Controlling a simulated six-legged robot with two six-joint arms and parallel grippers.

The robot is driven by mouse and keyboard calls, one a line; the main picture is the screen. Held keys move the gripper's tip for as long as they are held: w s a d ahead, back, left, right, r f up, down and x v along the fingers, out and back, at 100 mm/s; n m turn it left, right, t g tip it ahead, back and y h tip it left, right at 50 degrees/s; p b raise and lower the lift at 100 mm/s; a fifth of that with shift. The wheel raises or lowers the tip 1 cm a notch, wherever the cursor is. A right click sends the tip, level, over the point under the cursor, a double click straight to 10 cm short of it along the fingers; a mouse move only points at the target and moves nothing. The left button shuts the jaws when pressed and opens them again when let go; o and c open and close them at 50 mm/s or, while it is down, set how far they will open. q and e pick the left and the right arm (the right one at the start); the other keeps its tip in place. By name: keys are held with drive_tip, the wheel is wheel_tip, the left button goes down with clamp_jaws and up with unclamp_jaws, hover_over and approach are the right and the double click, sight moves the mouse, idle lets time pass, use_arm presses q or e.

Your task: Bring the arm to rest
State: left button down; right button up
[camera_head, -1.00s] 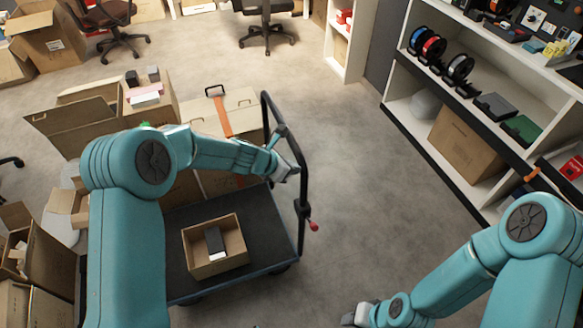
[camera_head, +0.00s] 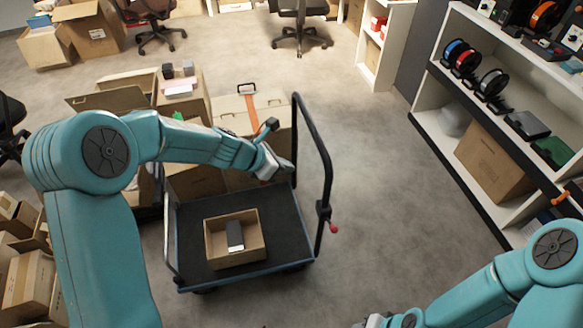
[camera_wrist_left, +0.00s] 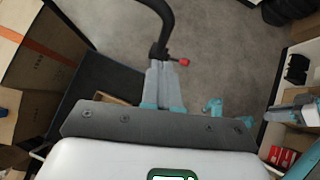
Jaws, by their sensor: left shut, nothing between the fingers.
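My left arm reaches in from the left in the head view, its elbow bent and its forearm above the cart. My left gripper (camera_head: 285,167) is over the cart's right side, close to the black handle in the picture; I cannot tell the gap. In the left wrist view its fingers (camera_wrist_left: 164,88) are together and empty. My right arm crosses the lower right of the head view. My right gripper (camera_head: 370,321) is mostly cut off by the bottom edge, so its jaws cannot be read.
A dark cart (camera_head: 290,235) with a black handle (camera_head: 322,165) carries an open carton (camera_head: 236,258) holding a dark item (camera_head: 234,232). Other cartons (camera_head: 180,100) stand behind and left. White shelving (camera_head: 465,165) lines the right. The floor (camera_head: 380,190) between is clear.

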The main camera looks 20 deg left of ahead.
use_arm(q)
drive_tip(key=s+d+f+m+g+y, duration=0.1)
drive_tip(key=s+d+f+m+g, duration=0.1)
drive_tip(key=s+f+m, duration=0.8)
drive_tip(key=s+d+f+m+g+y, duration=0.1)
drive_tip(key=s+d+f+m+g, duration=0.2)
drive_tip(key=s+f+m, duration=0.7)
drive_tip(key=s+m, duration=0.5)
drive_tip(key=s, duration=0.3)
drive_tip(key=shift+s+f+g, duration=0.35)
drive_tip(key=shift+f+g, duration=0.05)
drive_tip(key=shift+w, duration=0.1)
